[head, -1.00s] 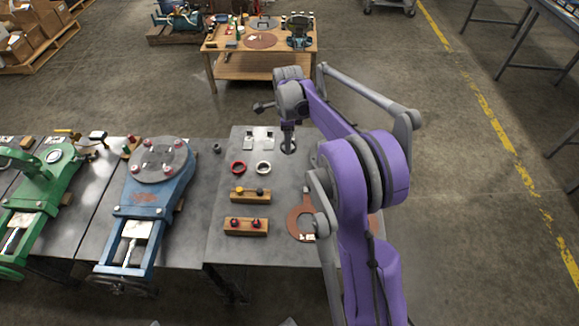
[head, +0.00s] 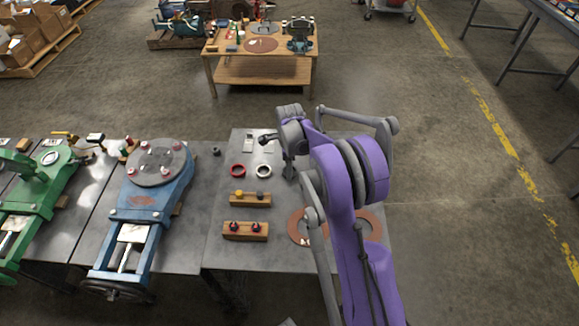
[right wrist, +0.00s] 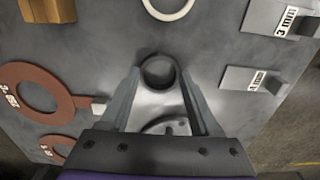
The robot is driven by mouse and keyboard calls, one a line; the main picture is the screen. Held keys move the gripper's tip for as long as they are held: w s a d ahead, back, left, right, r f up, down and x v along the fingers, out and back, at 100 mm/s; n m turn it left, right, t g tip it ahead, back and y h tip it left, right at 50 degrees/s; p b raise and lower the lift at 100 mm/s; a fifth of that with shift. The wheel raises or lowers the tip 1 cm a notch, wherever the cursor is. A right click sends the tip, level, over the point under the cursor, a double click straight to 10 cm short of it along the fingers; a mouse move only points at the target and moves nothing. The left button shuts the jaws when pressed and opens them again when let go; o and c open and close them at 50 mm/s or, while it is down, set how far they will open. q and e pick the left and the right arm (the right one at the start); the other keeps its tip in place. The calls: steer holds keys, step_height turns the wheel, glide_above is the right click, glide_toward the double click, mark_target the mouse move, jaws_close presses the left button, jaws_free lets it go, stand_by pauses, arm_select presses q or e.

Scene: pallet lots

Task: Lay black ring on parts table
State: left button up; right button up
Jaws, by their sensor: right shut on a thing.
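My right gripper (right wrist: 158,82) is shut on the black ring (right wrist: 158,57), which sits between its fingertips in the right wrist view. In the head view the right gripper (head: 289,172) hangs low over the grey parts table (head: 225,185), right of the white ring (head: 264,171). There my arm largely hides the black ring. I cannot tell whether the ring touches the tabletop. My left gripper is not in view.
A red ring (head: 238,170) lies left of the white ring. Two wooden blocks with knobs, (head: 250,200) and (head: 245,232), stand nearer. Brown flat rings (right wrist: 20,88) lie at the right. Two marked grey blocks, 3 mm (right wrist: 282,18) and 1 mm (right wrist: 254,79), stand at the back.

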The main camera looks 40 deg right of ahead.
steer(key=shift+f, duration=0.1)
steer(key=o, duration=1.4)
steer(key=shift+c, duration=0.2)
